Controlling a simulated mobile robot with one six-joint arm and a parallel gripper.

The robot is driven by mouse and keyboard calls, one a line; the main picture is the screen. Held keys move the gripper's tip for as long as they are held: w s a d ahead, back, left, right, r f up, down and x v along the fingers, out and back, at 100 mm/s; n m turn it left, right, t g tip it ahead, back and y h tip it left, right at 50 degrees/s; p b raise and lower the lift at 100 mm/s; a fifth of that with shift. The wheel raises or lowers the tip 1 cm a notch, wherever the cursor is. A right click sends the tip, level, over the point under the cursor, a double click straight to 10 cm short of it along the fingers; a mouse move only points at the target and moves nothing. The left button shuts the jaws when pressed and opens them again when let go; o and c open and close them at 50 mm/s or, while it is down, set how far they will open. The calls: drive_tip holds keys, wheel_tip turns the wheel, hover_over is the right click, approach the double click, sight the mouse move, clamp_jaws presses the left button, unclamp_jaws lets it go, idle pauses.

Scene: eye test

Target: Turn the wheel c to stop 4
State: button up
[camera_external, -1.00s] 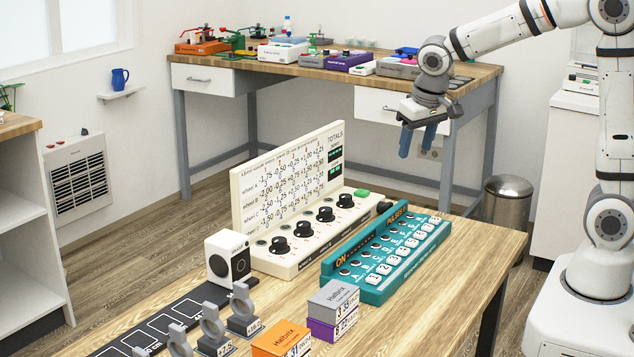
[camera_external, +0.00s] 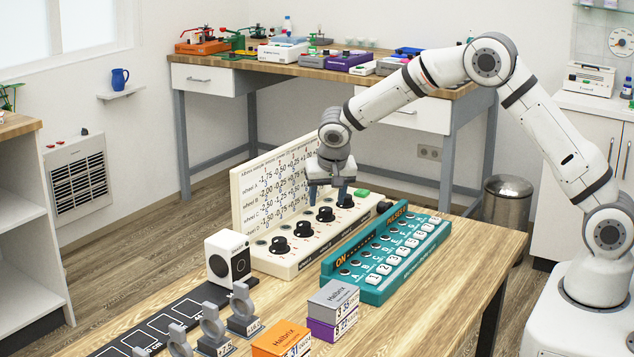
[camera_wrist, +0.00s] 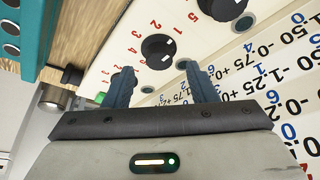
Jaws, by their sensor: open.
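A cream panel (camera_external: 290,268) on the table carries a row of black wheels. My gripper (camera_external: 326,197) hangs over the far part of this row, open and empty, fingers pointing down. One black wheel (camera_external: 325,214) lies below it; the far-end wheel (camera_external: 345,201) is beside the right finger. In the wrist view a black wheel (camera_wrist: 157,48) with a white mark and red numbers around it shows just beyond and between the fingertips (camera_wrist: 158,66). Another wheel (camera_wrist: 222,8) is at the top. The wheel lettering is too small to tell which is c.
An upright board of numbers (camera_external: 262,190) stands along the panel's back, close to my gripper. A teal console (camera_external: 385,255) lies in front. A green button (camera_external: 361,193) is at the panel's far end. Boxes (camera_external: 335,298) and grey ring stands (camera_external: 243,308) occupy the near table.

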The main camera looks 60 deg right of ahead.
sight(326, 209)
drive_tip(key=shift+x, duration=1.75)
drive_tip(key=c, duration=1)
drive_tip(key=shift+o, duration=0.2)
